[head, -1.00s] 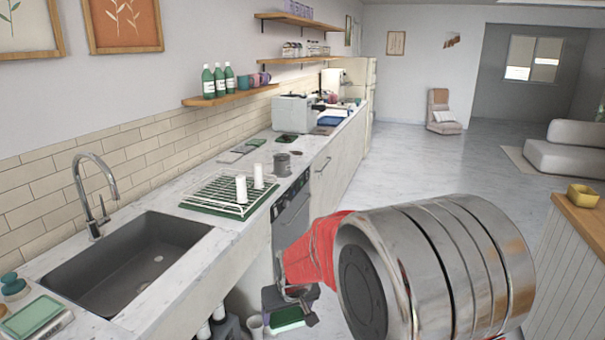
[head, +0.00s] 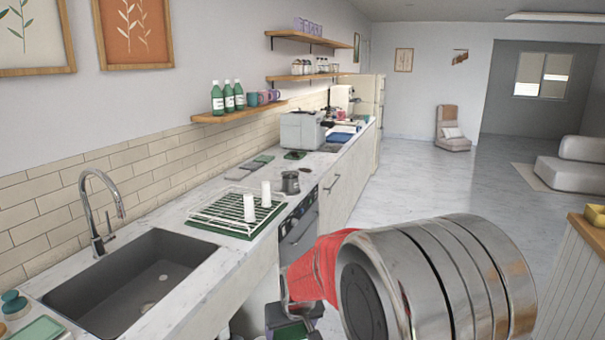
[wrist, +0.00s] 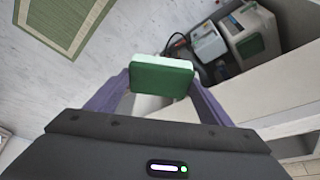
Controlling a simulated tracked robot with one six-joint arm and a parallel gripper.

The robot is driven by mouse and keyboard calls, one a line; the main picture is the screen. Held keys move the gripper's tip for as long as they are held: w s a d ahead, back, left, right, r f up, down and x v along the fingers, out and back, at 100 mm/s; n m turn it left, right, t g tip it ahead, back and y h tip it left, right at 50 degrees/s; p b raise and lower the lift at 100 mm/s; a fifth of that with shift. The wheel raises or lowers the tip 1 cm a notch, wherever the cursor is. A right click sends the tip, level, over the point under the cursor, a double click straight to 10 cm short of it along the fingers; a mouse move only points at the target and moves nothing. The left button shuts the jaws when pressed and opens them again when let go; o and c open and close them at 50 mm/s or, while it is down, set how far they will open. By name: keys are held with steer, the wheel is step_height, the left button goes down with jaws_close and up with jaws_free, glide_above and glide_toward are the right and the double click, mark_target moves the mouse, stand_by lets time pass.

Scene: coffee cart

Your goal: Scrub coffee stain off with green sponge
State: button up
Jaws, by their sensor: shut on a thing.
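My gripper (wrist: 162,82) is shut on the green sponge (wrist: 162,80), which has a pale layer along one side. In the wrist view the sponge sits between the two purple-grey fingers, clear of any surface I can make out. In the head view the gripper (head: 297,316) is low in front of the counter, with the sponge (head: 291,331) only partly showing at the bottom edge. I cannot make out a coffee stain for certain in either view.
The marble counter (head: 205,262) holds a sink (head: 130,285), a dish rack (head: 215,210) with two white cups, a dark canister (head: 290,183) and a grey appliance (head: 301,130). The wrist view shows a green mat (wrist: 62,22) and stored items (wrist: 208,42) at right. Open floor (head: 400,185) lies beyond.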

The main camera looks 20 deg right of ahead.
steer(key=s+a+f, duration=0.1)
steer(key=s+f, duration=0.1)
steer(key=f, duration=0.5)
steer(key=s+f, duration=0.1)
steer(key=f, duration=0.6)
steer(key=shift+s+a, duration=0.35)
steer(key=shift+s, duration=0.05)
steer(key=shift+d+r, duration=0.1)
